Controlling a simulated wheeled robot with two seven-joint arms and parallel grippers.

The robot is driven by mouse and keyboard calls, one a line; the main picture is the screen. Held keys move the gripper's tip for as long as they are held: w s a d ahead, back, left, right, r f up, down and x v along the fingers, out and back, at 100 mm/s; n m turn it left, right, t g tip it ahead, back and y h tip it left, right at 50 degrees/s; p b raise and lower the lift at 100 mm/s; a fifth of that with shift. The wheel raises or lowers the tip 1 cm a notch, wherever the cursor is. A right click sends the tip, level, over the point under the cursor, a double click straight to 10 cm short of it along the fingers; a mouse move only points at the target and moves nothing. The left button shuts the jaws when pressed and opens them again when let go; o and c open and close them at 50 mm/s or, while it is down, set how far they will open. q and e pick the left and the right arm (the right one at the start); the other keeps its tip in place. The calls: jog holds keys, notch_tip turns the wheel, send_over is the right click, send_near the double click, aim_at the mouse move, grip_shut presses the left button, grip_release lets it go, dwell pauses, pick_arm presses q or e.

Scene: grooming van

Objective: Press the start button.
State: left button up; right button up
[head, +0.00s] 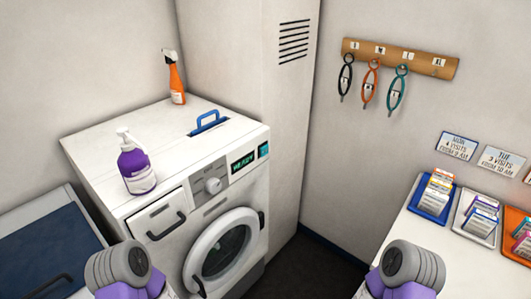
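A white front-loading washing machine (205,259) stands left of centre, angled toward the right. I cannot tell for certain which part is the start button; the lettering is too small to read. The round door looks closed. Grey and purple links of my two arms show at the bottom left and bottom right, apart from the machine. Neither gripper's fingers are in view.
A white counter (425,240) with card trays is at right. Leads hang from a wooden rack (400,58). Floor shows between machine and counter.

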grip_shut()
dwell(1.5)
